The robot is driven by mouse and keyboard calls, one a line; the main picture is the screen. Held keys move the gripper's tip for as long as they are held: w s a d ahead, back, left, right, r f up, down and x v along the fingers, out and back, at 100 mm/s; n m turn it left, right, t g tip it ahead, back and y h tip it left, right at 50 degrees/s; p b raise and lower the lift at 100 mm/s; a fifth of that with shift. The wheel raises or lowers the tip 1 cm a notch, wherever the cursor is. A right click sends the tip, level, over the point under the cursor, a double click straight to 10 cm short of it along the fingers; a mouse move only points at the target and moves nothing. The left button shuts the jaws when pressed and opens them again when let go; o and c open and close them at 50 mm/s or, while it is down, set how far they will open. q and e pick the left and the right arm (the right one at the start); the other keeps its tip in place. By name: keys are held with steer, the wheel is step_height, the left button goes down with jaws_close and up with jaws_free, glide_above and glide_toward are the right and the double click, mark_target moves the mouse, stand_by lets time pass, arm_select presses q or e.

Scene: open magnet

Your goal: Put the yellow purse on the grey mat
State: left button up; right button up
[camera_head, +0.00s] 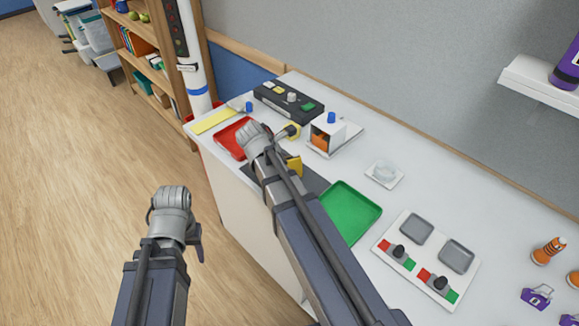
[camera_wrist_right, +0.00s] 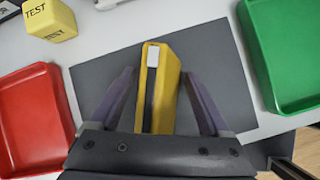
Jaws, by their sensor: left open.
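The yellow purse (camera_wrist_right: 168,88) is between the two fingers of my right gripper (camera_wrist_right: 158,75) in the right wrist view. Strips of grey show on both sides of it, so the fingers are apart and open. The purse is over the grey mat (camera_wrist_right: 95,75); I cannot tell whether it touches it. In the head view, a corner of the purse (camera_head: 295,166) shows beside my right arm, which hides the right gripper, and part of the mat (camera_head: 314,182) shows. My left gripper (camera_head: 198,245) is open and empty over the floor, left of the table.
A red tray (camera_head: 226,141) lies left of the mat and a green tray (camera_head: 352,212) lies right of it. A yellow TEST cube (camera_wrist_right: 52,20) is behind.

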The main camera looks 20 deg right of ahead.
steer(key=shift+o, duration=0.8)
steer(key=shift+r, duration=0.2)
steer(key=p+v, duration=0.9)
steer(key=v, duration=0.1)
steer(key=shift+r, duration=0.1)
steer(key=s+a+f+m+y, duration=0.1)
steer(key=s+a+m+y, duration=0.1)
steer(key=s+a+m, duration=0.4)
steer(key=s+a+f+m+g+y+p, duration=0.1)
steer(key=s+a+m+y, duration=0.2)
steer(key=s+a+m, duration=0.4)
steer(key=a, duration=0.5)
steer(key=shift+s, duration=0.35)
